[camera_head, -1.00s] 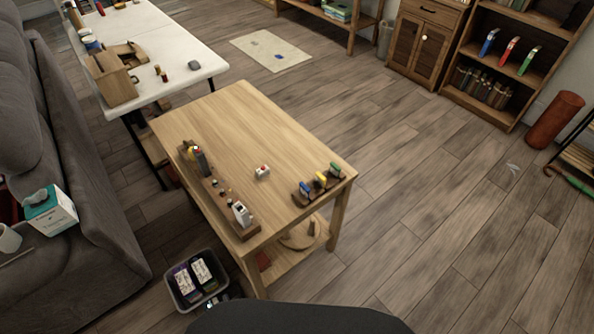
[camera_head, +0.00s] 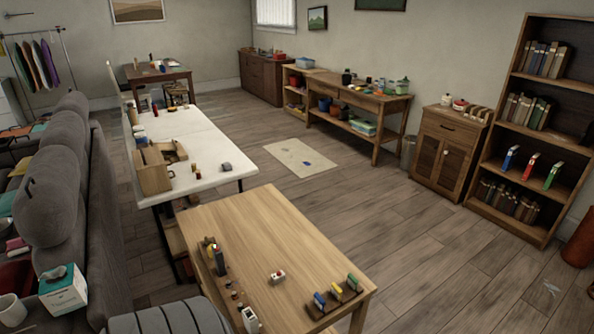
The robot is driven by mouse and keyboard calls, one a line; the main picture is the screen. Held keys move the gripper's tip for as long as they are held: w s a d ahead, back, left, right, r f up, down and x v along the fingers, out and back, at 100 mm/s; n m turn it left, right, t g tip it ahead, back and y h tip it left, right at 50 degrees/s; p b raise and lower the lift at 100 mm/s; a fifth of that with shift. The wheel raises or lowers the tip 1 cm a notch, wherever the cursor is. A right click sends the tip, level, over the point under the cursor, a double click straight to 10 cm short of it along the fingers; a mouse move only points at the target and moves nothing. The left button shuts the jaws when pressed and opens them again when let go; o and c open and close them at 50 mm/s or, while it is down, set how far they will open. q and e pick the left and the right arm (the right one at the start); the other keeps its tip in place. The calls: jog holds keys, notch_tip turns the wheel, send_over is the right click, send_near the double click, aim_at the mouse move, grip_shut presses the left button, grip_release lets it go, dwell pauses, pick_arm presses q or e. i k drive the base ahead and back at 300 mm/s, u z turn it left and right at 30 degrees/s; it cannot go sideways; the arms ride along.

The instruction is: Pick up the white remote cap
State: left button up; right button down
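I cannot tell for sure which thing is the white remote cap. A small white piece with red on it (camera_head: 277,276) lies on the near wooden table (camera_head: 250,225), right of the table's middle. A white upright item (camera_head: 250,320) stands at the table's near left edge, cut close to the bottom of the view. Neither of my grippers is in view.
A rack with blue, green and yellow items (camera_head: 334,296) sits at the table's right end. A white table (camera_head: 205,140) stands behind, a grey sofa (camera_head: 50,225) at left. Floor (camera_head: 440,265) at right is open. A tissue box (camera_head: 62,290) sits on the sofa.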

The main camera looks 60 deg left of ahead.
aim_at(276, 280)
jog(key=i, duration=2.4)
jog(key=u, duration=2.8)
